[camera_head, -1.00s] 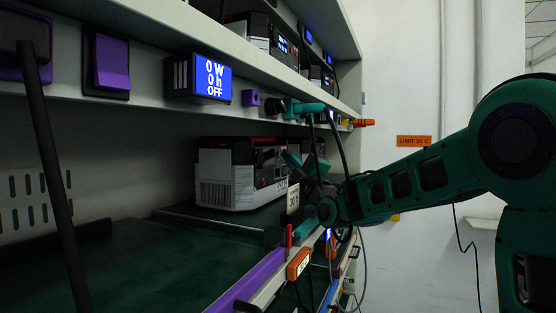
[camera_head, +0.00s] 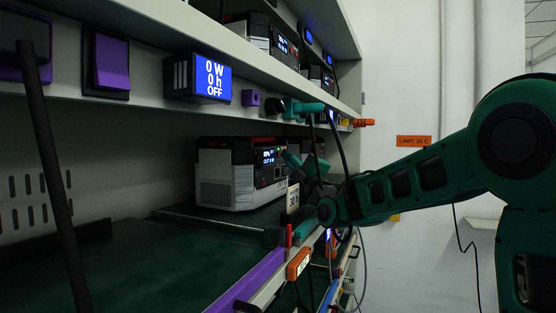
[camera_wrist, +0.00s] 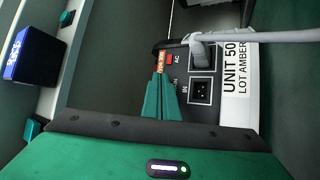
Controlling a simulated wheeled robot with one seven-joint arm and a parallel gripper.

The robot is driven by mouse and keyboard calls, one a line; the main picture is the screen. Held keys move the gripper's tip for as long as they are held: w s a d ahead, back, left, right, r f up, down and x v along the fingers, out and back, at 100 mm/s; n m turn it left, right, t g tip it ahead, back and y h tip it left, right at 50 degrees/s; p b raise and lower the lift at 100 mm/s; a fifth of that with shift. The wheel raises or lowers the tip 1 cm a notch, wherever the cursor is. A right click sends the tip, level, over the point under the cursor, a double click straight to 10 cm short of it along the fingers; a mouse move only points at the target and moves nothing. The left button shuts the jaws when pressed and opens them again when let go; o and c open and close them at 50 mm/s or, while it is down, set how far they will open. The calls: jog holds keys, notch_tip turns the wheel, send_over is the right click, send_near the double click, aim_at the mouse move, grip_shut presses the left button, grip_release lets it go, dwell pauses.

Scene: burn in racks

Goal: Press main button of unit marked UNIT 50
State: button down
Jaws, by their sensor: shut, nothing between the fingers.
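The unit marked UNIT 50 shows in the wrist view with its white label (camera_wrist: 235,78), a socket marked IN, a grey plug and a red switch marked AC (camera_wrist: 170,58). In the head view a white and black power unit (camera_head: 226,178) stands on the middle shelf with its front screen (camera_head: 268,157) lit; its label cannot be read there. My gripper (camera_head: 286,155) is at its front. In the wrist view my green gripper fingers (camera_wrist: 159,80) are shut and empty, tips at the panel beside the red switch. Contact and the main button are hidden.
A grey cable (camera_wrist: 270,37) crosses the unit in the wrist view. A blue meter reading OFF (camera_head: 210,80) hangs from the shelf above. A purple strip (camera_head: 250,280) and orange tag (camera_head: 299,263) line the shelf edge.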

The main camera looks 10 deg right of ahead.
jog(key=shift+s+d, duration=0.3)
jog(key=shift+d, duration=0.1)
jog(key=shift+s+d, duration=0.9)
jog(key=shift+d, duration=0.3)
jog(key=shift+s+d, duration=0.85)
jog(key=shift+d, duration=0.35)
jog(key=s+d, duration=0.4)
jog(key=d, duration=0.2)
jog(key=shift+s+d, duration=0.25)
jog(key=shift+s, duration=0.1)
